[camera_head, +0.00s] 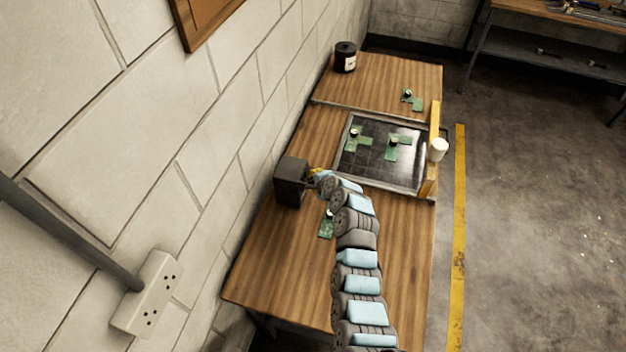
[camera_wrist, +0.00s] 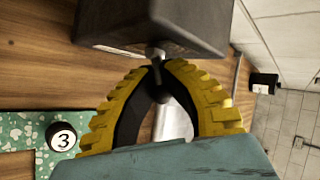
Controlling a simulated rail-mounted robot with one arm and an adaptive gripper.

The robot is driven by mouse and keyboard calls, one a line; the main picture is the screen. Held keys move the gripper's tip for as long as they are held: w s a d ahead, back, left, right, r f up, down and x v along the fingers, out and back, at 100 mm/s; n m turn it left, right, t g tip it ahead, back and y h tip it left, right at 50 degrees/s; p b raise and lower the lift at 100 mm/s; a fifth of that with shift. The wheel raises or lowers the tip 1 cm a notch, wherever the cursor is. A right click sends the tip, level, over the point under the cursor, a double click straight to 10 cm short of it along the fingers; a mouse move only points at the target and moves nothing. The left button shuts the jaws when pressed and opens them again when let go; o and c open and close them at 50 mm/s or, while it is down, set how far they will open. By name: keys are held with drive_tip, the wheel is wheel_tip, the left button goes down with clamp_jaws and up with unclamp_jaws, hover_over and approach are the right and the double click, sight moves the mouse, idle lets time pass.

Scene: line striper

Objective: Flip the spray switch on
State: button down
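The dark switch box (camera_head: 291,181) stands on the wooden table by the wall. It also fills the top of the wrist view (camera_wrist: 150,22). A short metal switch lever (camera_wrist: 157,62) with a dark round end sticks out of its face. My gripper (camera_head: 314,174) is at the right side of the box. In the wrist view, my gripper's yellow fingers (camera_wrist: 157,70) curve in around the lever, their tips close on its stem near the box. The lever's round end lies between the black inner pads. The head view is too small to show the lever.
A green board (camera_head: 326,228) with a small cylinder marked 3 (camera_wrist: 62,136) lies near the box. A dark framed panel (camera_head: 374,170) holds more green pieces. A yellow bar (camera_head: 433,125) and white cylinder (camera_head: 438,150) are at its right. A black canister (camera_head: 345,57) stands at the back.

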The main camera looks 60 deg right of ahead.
drive_tip(key=c, duration=1.1)
unclamp_jaws()
drive_tip(key=shift+r, duration=0.1)
drive_tip(key=shift+v, duration=6)
drive_tip(key=shift+w, duration=0.1)
